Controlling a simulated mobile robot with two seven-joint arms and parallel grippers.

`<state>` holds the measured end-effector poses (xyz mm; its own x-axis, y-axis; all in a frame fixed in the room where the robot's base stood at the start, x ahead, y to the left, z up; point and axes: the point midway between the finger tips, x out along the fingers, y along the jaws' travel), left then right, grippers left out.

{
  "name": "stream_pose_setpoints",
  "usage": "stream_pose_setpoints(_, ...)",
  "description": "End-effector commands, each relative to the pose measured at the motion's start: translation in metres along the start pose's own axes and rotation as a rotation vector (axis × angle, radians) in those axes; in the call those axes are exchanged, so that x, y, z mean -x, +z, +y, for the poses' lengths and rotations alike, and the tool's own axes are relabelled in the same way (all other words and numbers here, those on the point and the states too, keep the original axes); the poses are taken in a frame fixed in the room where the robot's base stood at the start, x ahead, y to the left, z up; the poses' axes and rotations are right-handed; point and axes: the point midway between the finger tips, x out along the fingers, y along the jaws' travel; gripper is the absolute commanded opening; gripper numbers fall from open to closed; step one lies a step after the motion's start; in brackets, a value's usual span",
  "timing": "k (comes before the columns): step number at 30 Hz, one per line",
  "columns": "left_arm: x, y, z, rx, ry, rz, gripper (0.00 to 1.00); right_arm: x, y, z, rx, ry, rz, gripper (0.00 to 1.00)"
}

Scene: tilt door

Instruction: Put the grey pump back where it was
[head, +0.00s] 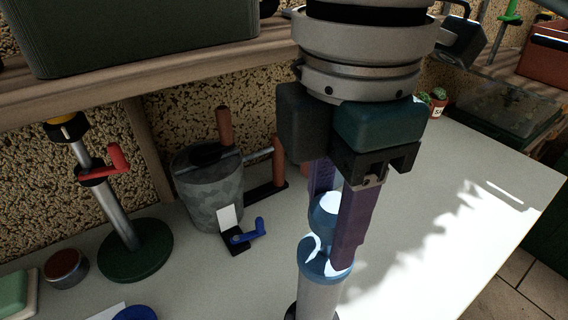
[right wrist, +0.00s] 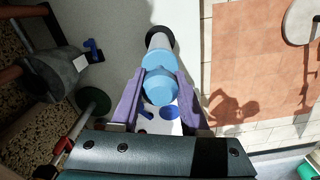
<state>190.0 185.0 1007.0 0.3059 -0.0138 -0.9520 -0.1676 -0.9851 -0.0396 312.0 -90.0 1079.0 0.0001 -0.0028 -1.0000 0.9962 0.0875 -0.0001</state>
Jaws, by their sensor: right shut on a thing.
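The grey pump (head: 321,285) has a grey cylinder body, a blue cap and a blue round knob (head: 324,212). My right gripper (head: 335,225) points down with its purple fingers closed on either side of the blue knob. In the right wrist view my right gripper (right wrist: 160,95) holds the blue knob (right wrist: 161,86), with the grey body and a dark round base (right wrist: 160,32) beyond it. The pump looks roughly upright. The lower end is cut off in the head view, and I cannot tell whether it touches the table. My left gripper is not in view.
A stand with a green base (head: 136,250) and red handle is at left. A grey bucket (head: 209,190) stands by the wall, with a small blue-handled item (head: 243,234) before it. A wooden shelf (head: 180,68) overhangs the back. The white table (head: 440,210) is clear at right.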

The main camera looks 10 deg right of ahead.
Motion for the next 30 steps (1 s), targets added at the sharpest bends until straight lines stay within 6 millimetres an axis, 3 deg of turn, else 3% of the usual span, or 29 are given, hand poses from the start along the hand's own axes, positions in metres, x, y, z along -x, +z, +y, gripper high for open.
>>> stream_pose_setpoints(10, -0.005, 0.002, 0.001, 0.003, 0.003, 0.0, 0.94, -0.044, 0.0, 0.0, -0.001, -0.001, 0.0, 0.0)
stream_pose_setpoints(18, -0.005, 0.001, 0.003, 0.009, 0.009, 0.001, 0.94, -0.049, 0.0, 0.001, 0.0, 0.003, 0.0, 0.0)
stream_pose_setpoints(19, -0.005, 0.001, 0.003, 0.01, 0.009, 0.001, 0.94, -0.049, 0.0, 0.0, 0.0, 0.002, 0.0, 0.48)
stream_pose_setpoints(26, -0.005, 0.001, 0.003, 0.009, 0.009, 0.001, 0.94, -0.048, 0.0, 0.0, 0.0, 0.001, 0.0, 0.74)
stream_pose_setpoints(30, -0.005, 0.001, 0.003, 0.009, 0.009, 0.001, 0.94, -0.048, 0.0, 0.0, 0.0, 0.001, 0.0, 0.75)
